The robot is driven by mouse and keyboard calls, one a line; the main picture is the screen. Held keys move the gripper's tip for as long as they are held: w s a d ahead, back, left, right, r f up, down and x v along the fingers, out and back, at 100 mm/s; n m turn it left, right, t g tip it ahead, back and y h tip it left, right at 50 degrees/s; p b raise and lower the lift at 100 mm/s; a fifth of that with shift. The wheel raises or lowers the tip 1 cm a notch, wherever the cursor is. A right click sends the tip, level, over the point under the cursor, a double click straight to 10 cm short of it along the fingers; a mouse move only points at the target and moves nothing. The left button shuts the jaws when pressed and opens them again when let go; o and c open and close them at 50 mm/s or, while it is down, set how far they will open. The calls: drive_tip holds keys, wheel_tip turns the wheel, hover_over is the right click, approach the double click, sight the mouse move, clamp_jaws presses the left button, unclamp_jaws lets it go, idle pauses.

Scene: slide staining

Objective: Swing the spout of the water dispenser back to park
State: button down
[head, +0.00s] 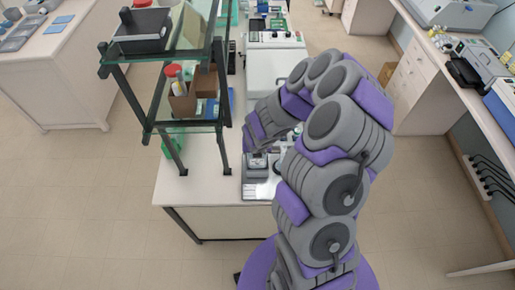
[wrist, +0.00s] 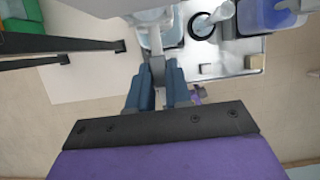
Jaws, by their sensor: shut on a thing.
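In the wrist view my gripper (wrist: 159,84) has its two blue fingers closed around the lower end of a narrow grey bar, which looks like the spout (wrist: 156,64) of the water dispenser. The bar runs up to a pale rounded body (wrist: 150,17) at the top edge, likely part of the dispenser, mostly cut off. In the head view my arm bends down to the bench, and the fingertips and spout cannot be made out there.
A glass-shelved rack (head: 165,125) stands at left on the white bench (head: 205,190). Open floor (head: 90,220) lies to the left.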

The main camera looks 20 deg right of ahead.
drive_tip(key=c, duration=1.5)
unclamp_jaws()
drive_tip(key=o, duration=0.5)
drive_tip(key=shift+d, duration=0.4)
drive_tip(key=shift+c, duration=0.2)
drive_tip(key=shift+s+a+r, duration=0.1)
drive_tip(key=shift+a+r, duration=0.15)
drive_tip(key=shift+r, duration=0.25)
drive_tip(key=v, duration=1.6)
drive_tip(key=shift+d+r+p, duration=0.15)
drive_tip(key=shift+d+p, duration=0.15)
drive_tip(key=shift+p, duration=0.15)
